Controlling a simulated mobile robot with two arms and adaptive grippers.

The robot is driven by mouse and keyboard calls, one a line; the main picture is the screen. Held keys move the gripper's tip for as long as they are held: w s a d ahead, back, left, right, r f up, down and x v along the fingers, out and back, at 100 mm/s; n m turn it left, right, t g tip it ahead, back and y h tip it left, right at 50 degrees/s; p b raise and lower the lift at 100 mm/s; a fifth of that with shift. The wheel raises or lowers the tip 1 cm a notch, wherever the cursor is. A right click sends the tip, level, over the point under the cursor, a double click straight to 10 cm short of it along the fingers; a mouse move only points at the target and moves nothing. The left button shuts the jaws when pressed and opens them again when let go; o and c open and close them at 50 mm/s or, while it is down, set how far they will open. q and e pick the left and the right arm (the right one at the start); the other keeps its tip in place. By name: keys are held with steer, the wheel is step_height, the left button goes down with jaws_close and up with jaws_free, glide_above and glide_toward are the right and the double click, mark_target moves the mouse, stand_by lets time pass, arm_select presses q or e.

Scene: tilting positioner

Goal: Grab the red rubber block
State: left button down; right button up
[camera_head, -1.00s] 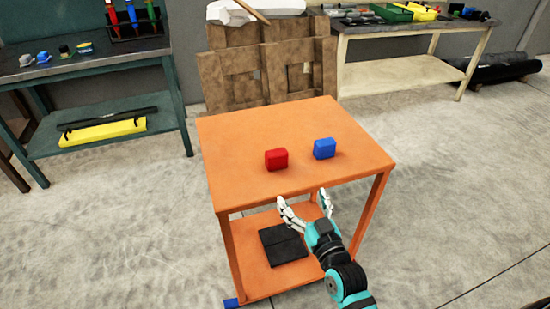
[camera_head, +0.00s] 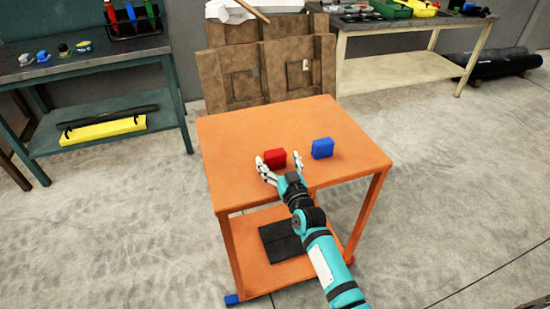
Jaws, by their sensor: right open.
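The red rubber block (camera_head: 275,157) sits on the orange table (camera_head: 240,130), left of a blue block (camera_head: 322,148). My right gripper (camera_head: 278,166) is open at the near side of the red block. One finger shows at the block's left and the other at its near right; whether they touch it I cannot tell. The lower near part of the red block is partly hidden by the gripper. My left gripper is not in view.
The blue block stands a short gap to the right of the red one. The far part of the tabletop is clear. A black flat item (camera_head: 280,242) lies on the lower shelf. Wooden pallets (camera_head: 270,70) stand behind the table.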

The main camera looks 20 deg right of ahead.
steer(key=shift+w+f, duration=0.15)
steer(key=shift+w, duration=0.75)
steer(key=shift+s, duration=0.1)
steer(key=shift+c, duration=0.4)
steer(key=c, duration=1.3)
